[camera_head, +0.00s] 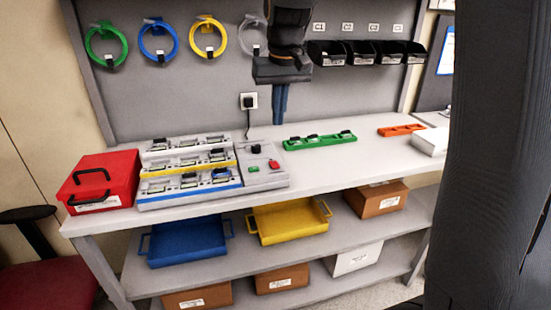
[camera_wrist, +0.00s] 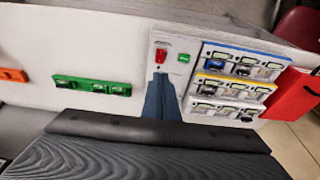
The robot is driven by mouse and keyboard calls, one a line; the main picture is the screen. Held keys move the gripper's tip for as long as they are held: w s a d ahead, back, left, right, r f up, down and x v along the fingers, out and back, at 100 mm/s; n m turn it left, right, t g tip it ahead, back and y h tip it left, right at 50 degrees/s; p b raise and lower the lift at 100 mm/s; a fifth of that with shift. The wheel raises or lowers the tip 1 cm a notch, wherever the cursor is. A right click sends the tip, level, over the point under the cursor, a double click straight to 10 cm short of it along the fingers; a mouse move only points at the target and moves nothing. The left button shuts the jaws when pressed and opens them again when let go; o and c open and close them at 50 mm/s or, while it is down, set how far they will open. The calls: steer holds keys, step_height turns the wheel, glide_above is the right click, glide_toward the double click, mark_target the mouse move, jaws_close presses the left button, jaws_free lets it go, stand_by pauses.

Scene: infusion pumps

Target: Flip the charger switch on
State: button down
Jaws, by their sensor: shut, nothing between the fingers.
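The charger (camera_head: 240,185) stands on the bench, with tiered rows edged white, yellow and blue and a grey panel at its right. The panel bears a red switch (camera_head: 273,164), a green piece (camera_head: 253,169) and a dark knob (camera_head: 256,149). My gripper (camera_head: 279,120) is shut and empty, pointing down above and behind the panel, apart from it in the head view. In the wrist view, the blue fingers (camera_wrist: 159,80) end just below the red switch (camera_wrist: 161,56) in the picture; contact cannot be told. The green piece (camera_wrist: 183,57) is beside it. The switch's position is unclear.
A red box (camera_head: 100,180) stands left of the charger. A green strip (camera_head: 320,141) and an orange strip (camera_head: 401,130) lie to the right. A wall plug (camera_head: 249,101) has a cable running down to the bench. Bare bench lies in front of the green strip.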

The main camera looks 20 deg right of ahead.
steer(key=shift+a, duration=0.1)
steer(key=p, duration=0.3)
glide_above(276, 166)
steer(key=f, duration=1.2)
steer(key=shift+s+f, duration=0.15)
steer(key=shift+s, duration=0.05)
steer(key=shift+f, duration=0.75)
steer(key=shift+s+f, duration=0.2)
steer(key=shift+f, duration=0.2)
steer(key=shift+w+r+p, duration=0.15)
steer(key=shift+w+p, duration=0.05)
steer(key=shift+p, duration=0.1)
steer(key=shift+w+r, duration=0.3)
steer(key=shift+w, duration=0.25)
